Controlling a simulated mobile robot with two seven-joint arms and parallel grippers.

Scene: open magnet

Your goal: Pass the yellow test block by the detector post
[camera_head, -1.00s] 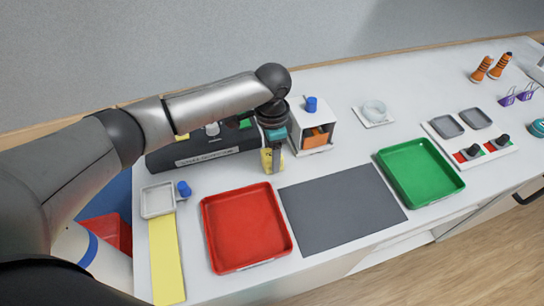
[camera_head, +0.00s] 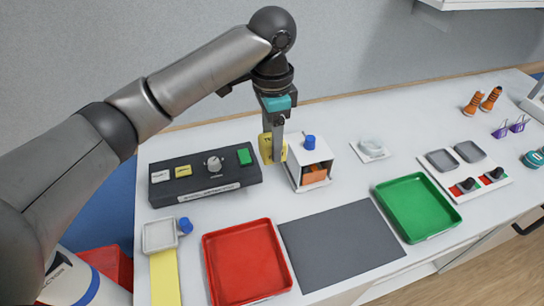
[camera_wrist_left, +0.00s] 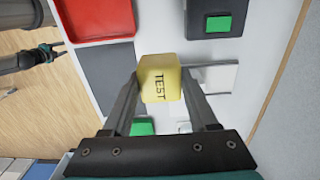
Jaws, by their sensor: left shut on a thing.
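The yellow test block (camera_head: 266,148), marked TEST, is held in my left gripper (camera_head: 275,150), which is shut on it. In the left wrist view the block (camera_wrist_left: 160,78) sits between the two fingertips. No thing is clearly marked as the detector post; the white housing (camera_head: 297,172) with a blue knob and orange inside stands just right of the block. My right gripper (camera_wrist_left: 48,54) shows small at the left wrist view's left edge.
The dark control box (camera_head: 205,190) has white, yellow and green buttons and a knob. A red tray (camera_head: 206,265), a dark grey mat (camera_head: 340,243) and a green tray (camera_head: 452,214) lie along the front. A small white dish (camera_head: 372,150) stands behind.

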